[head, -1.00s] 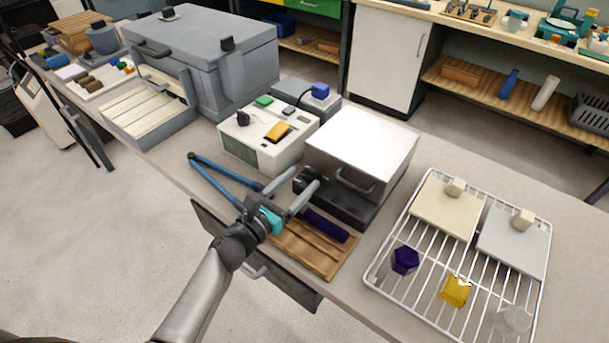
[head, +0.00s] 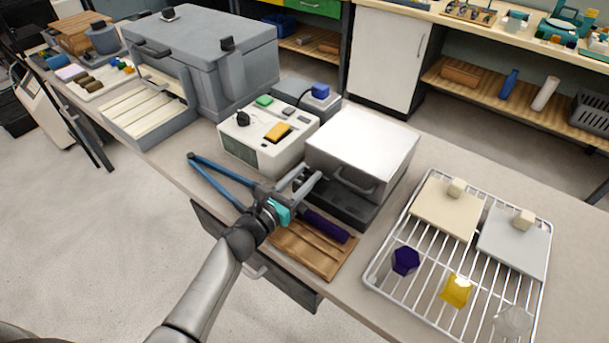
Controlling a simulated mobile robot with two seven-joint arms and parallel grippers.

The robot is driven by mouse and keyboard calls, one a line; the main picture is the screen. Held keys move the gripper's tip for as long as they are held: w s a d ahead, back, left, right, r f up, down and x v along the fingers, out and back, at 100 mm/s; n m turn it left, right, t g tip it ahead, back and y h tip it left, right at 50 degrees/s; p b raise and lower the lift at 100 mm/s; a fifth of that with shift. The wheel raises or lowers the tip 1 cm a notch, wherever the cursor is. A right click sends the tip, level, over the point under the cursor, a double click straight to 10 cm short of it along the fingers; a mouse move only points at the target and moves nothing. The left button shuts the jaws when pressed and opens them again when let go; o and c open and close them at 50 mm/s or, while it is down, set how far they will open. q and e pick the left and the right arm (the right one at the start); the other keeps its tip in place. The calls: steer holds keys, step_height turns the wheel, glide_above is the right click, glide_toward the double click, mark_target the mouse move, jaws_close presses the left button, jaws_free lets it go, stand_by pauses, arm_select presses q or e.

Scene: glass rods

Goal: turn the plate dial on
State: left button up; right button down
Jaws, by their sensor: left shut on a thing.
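The plate is a low dark unit (head: 347,207) in front of and under a white metal box with a handle (head: 362,140). Its dial, a small black knob at the unit's left end, is mostly hidden by my fingers. My left gripper (head: 307,180) reaches in from the lower left and is shut on the dial, its two grey fingers on either side of it. The dial's pointer and markings cannot be made out. My right gripper is not in view.
A white control box (head: 262,140) with a black knob and yellow switch stands behind left. A wire rack (head: 385,245) stands at right.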

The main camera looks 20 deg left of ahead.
arm_select(q)
jaws_close()
steer(key=shift+f+m+h, duration=0.1)
steer(key=shift+m+h, duration=0.2)
steer(key=shift+h, duration=0.1)
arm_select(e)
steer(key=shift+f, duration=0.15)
arm_select(q)
steer(key=shift+w+a+m+g+h+b, duration=0.15)
steer(key=shift+a+m+g+h+b, duration=0.15)
steer(key=shift+m+g+h+b, duration=0.7)
steer(key=m+g+h+b, duration=0.1)
steer(key=h+b, duration=0.1)
steer(key=m+g+h+b, duration=0.3)
steer(key=g+h+b, duration=0.1)
steer(key=shift+w+a+f+m+b, duration=0.15)
steer(key=shift+w+a+m+b, duration=0.15)
steer(key=shift+w+a+m, duration=0.1)
steer(key=shift+m+g+b, duration=0.3)
steer(key=shift+g+b, duration=0.05)
steer(key=shift+g, duration=0.05)
steer(key=shift+w+r+m+g+h+b, duration=0.1)
steer(key=shift+r+m+g+h+b, duration=0.1)
steer(key=shift+m+g+h+b, duration=0.45)
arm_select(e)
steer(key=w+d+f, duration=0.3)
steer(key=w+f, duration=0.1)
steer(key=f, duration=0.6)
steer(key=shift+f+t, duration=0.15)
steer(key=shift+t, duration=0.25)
